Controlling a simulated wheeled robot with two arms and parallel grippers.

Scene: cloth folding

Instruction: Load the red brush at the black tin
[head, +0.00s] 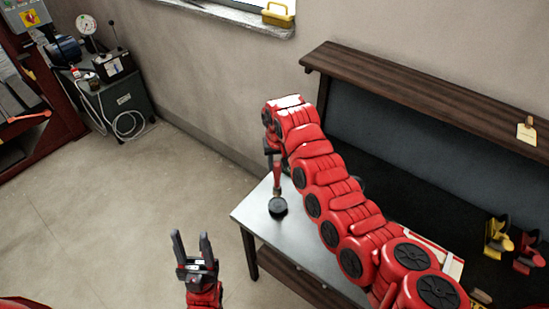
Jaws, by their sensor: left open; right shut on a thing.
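The black tin (278,208) stands on the pale grey table near its left corner. The red brush (277,175) hangs upright from my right gripper (272,153), which is shut on its upper part. The brush's lower end is at the tin's top in the picture; I cannot tell whether it touches the tin or is just above it. My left gripper (191,242) is open and empty, its fingers pointing up in the picture, over the floor left of the table.
The table (252,213) is partly hidden by my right arm. A dark wooden shelf (430,95) runs along the wall behind it. Yellow (497,236) and red (528,255) tools sit at the right. The floor at left is clear.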

